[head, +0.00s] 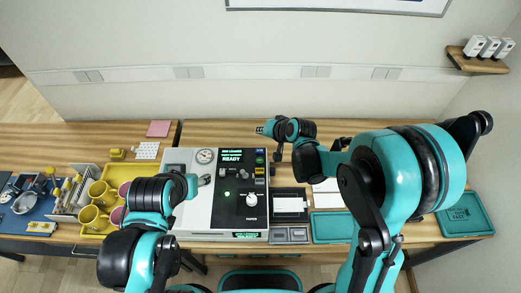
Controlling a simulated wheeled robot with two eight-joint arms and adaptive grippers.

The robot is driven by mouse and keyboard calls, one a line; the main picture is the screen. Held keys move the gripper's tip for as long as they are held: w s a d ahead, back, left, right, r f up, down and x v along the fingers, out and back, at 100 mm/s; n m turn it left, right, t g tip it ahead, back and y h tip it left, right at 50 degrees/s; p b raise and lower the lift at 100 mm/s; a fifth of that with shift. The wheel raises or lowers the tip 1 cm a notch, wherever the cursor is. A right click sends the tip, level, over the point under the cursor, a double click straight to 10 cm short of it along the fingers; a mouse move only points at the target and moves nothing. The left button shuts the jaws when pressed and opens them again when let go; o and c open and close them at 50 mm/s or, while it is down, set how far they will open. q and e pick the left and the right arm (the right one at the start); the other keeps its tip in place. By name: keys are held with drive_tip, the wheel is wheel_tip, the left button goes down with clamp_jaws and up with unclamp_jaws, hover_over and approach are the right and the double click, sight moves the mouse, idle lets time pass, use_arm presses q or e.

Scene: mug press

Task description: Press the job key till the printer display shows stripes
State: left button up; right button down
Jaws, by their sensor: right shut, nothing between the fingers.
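The printer (200,220), a white and dark grey press, stands on the wooden bench. Its display (232,156) shows green text including READY, with no stripes. A column of small coloured keys (260,161) runs along the panel's right edge; their labels are too small to read, so I cannot tell which is the job key. My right gripper (275,163) is shut and empty, pointing down just right of the key column; I cannot tell whether it touches the panel. My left gripper (203,181) is over the printer's left part, mostly hidden by its own arm.
Yellow and pink mugs sit on a yellow tray (92,231) left of the printer. A tool caddy (65,208) and blue mat (22,208) lie farther left. Teal trays (329,229) (466,214) are at the right. A gauge (205,156) and knob (251,199) rise from the printer.

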sight(261, 152)
drive_tip(key=shift+f, duration=0.15)
wheel_tip(261, 152, down, 8)
drive_tip(key=b, duration=0.6)
drive_tip(key=shift+f+b, duration=0.25)
drive_tip(key=shift+b, duration=0.2)
idle(0.8)
drive_tip(key=shift+f+b, duration=0.4)
drive_tip(key=shift+b, duration=0.1)
drive_tip(key=shift+f+b, duration=0.45)
drive_tip(key=shift+b, duration=0.05)
idle(0.5)
drive_tip(key=shift+r, duration=0.1)
drive_tip(key=shift+r+p, duration=0.65)
drive_tip(key=shift+r, duration=0.15)
